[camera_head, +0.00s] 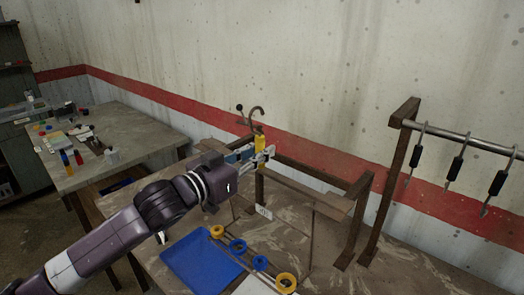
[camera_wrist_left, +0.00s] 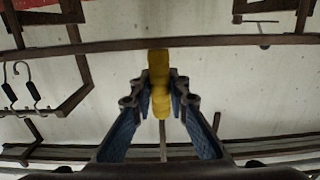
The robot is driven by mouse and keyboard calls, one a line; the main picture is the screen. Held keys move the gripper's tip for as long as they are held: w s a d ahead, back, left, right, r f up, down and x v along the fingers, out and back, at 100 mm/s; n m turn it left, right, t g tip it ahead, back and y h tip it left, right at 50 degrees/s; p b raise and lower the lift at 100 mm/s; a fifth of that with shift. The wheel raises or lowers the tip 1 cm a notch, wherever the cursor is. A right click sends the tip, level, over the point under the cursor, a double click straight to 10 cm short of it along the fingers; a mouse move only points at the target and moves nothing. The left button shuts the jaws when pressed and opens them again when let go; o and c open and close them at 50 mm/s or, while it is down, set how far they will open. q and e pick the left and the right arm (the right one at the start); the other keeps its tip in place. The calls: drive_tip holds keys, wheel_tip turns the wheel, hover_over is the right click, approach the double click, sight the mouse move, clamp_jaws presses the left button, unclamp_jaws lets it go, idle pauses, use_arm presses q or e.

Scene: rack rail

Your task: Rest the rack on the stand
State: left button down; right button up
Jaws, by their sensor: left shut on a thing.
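My left gripper (camera_head: 264,156) is shut on a yellow grip (camera_head: 260,143). A brown frame stand (camera_head: 352,205) stands on the table behind and right of the gripper. A thin rail with yellow and blue rings (camera_head: 237,246) shows in front of it. I cannot tell whether rail and grip form one rack. My right gripper is out of view.
A blue tray (camera_head: 192,262) lies at the table's front left. At right, several black-handled hooks (camera_head: 455,166) hang from a metal bar (camera_head: 470,140) on a brown post. A cluttered side table (camera_head: 130,130) stands at left. Bare tabletop (camera_head: 390,270) shows at front right.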

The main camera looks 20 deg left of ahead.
use_arm(q)
drive_tip(key=shift+w+r, duration=0.2)
drive_tip(key=shift+r, duration=0.1)
drive_tip(key=x, duration=0.4)
drive_tip(key=shift+w+d+f, duration=0.1)
drive_tip(key=shift+w+d, duration=0.15)
drive_tip(key=shift+w, duration=0.05)
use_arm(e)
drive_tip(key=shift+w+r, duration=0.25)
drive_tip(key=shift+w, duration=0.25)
